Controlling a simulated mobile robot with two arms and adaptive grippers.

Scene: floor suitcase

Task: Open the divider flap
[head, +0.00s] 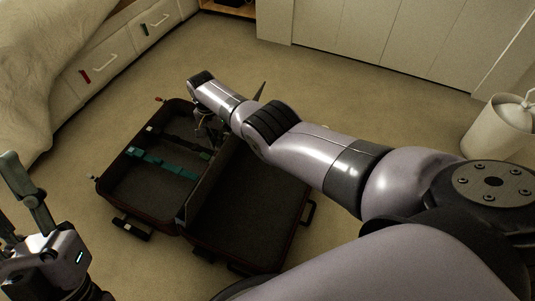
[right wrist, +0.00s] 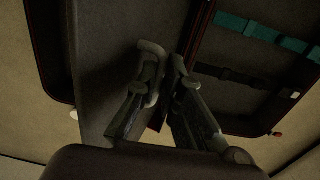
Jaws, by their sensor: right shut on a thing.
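The dark suitcase (head: 137,215) lies open on the floor, with teal and black straps across its left half. The divider flap (head: 203,180) stands tilted up near the hinge line between the two halves. It shows as a broad grey panel (right wrist: 100,75) in the right wrist view. My right gripper (head: 213,139) is at the flap's far end, mostly hidden by my arm; its fingers (right wrist: 166,85) are shut on the flap's edge. My left gripper (head: 22,190) is at the lower left, away from the suitcase and partly cut off by the picture edge; its opening is unclear.
A bed with drawers (head: 100,65) stands at the upper left. Pale cabinets (head: 375,40) line the back wall. A white bin (head: 497,128) stands at the right. The carpet between the suitcase and the cabinets is clear.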

